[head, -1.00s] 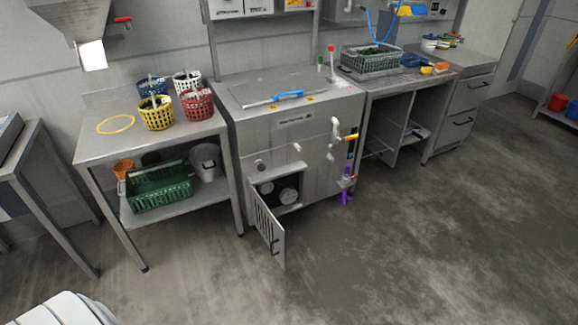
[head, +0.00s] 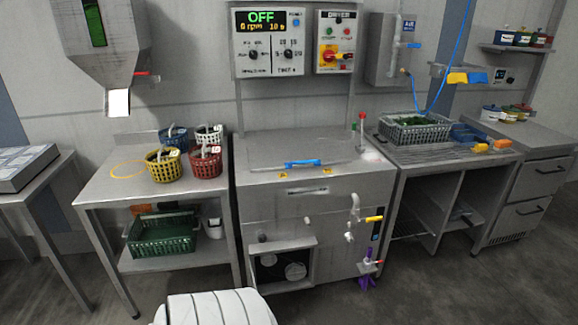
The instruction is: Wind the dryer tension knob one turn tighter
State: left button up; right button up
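The steel dryer cabinet (head: 330,205) stands in the middle, with a closed lid that has a blue handle (head: 303,162). Low on its front is an open compartment (head: 309,262) with two round pale parts inside, a left one (head: 268,260) and a right one (head: 295,271). I cannot tell whether either is the tension knob. A small dark round fitting (head: 262,237) sits just above the compartment. The display (head: 268,22) above reads OFF. The DRYER panel (head: 333,42) beside it has a red and yellow switch. Neither gripper is in view.
A side table (head: 108,187) at left holds several colored baskets, with a green crate (head: 163,236) below. A counter with a grey crate (head: 414,128) stands right.

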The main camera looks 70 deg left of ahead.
aim_at(263, 237)
jog(key=u, duration=0.45)
jog(key=i, duration=0.8)
jog(key=u, duration=1.2)
jog(key=i, duration=0.3)
jog(key=u, duration=0.35)
